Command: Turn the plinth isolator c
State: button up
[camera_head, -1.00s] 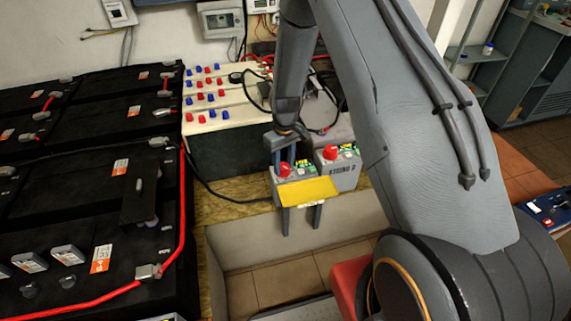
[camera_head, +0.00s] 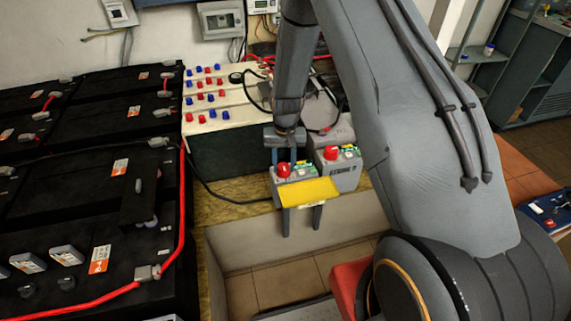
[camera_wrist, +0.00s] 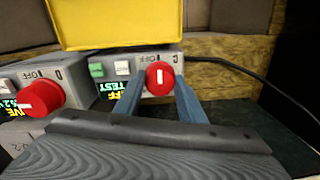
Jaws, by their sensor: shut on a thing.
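Plinth isolator c is a red round knob on a grey box with a yellow plate. In the head view the knob (camera_head: 284,170) is on the left of two boxes; in the wrist view (camera_wrist: 160,78) it is beside the letter C. Its white mark stands upright in the wrist view, and OFF is printed up and left of it. My gripper (camera_head: 284,157) comes down from above. Its blue fingers (camera_wrist: 160,95) are shut on the knob, one on each side.
A second red knob (camera_wrist: 40,97), on the box marked D, is close beside. The yellow plate (camera_head: 309,192) juts out in front. Black batteries (camera_head: 85,215) with red cables fill the left. A cream-topped case (camera_head: 215,117) stands behind the boxes.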

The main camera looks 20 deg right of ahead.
aim_at(284, 166)
jog(key=shift+w+r, duration=0.1)
jog(key=shift+w, duration=0.15)
jog(key=o, duration=1)
jog(key=shift+o, duration=0.2)
jog(key=shift+s, duration=0.1)
notch_tip(284, 166, up, 8)
jog(key=shift+d+f+b, duration=0.15)
jog(key=shift+f+b, duration=0.05)
jog(key=shift+b, duration=0.4)
jog(key=shift+s+r, duration=0.1)
